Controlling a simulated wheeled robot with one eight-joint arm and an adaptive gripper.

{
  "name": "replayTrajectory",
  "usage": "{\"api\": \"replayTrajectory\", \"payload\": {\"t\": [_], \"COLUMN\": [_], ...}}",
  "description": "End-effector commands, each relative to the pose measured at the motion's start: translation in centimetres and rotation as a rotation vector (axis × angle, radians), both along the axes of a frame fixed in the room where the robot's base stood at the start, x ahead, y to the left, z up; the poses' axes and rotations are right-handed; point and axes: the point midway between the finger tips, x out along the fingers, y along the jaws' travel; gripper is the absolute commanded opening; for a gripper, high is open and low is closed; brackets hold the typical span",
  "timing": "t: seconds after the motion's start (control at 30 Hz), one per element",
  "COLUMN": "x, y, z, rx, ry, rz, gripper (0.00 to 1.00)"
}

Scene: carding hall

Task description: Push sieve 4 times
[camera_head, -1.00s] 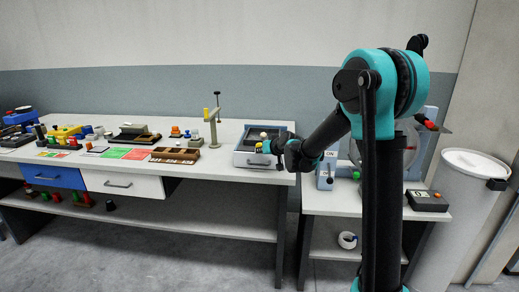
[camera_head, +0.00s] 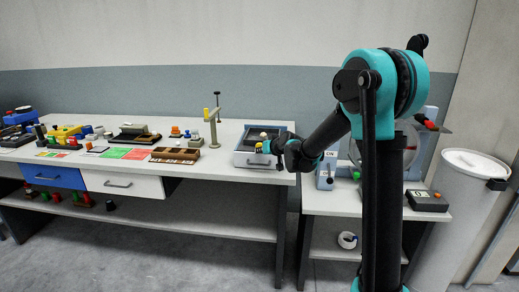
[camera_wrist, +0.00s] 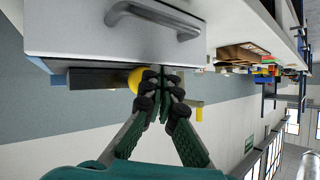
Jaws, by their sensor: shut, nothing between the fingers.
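The sieve appears to be the light grey box with a dark top (camera_head: 262,133) on the right end of the long bench. Its pale front with a metal bar handle (camera_wrist: 155,18) fills the top of the wrist view, which looks upside down. A dark block (camera_wrist: 100,77) and a yellow round knob (camera_wrist: 135,78) show beyond that front. My gripper (camera_wrist: 165,78) is shut and empty, its fingertips beside the knob. Whether they touch it, I cannot tell. In the head view my gripper (camera_head: 270,147) is at the box's right front, partly covering it.
Brown trays (camera_head: 175,155) and small coloured parts lie farther left. A side table (camera_head: 322,202) with a grey device (camera_head: 326,170) and a black box (camera_head: 427,200) stands right, before a white bin (camera_head: 470,210).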

Motion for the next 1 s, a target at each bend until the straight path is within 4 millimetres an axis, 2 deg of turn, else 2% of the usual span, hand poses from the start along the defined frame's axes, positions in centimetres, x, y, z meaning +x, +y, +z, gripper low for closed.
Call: {"api": "replayTrajectory", "payload": {"t": [0.37, 1.0], "x": [0.8, 1.1], "y": [0.0, 0.0], "z": [0.0, 0.0], "rx": [0.0, 0.0], "ry": [0.0, 0.0], "rz": [0.0, 0.0], "gripper": [0.0, 0.0]}}
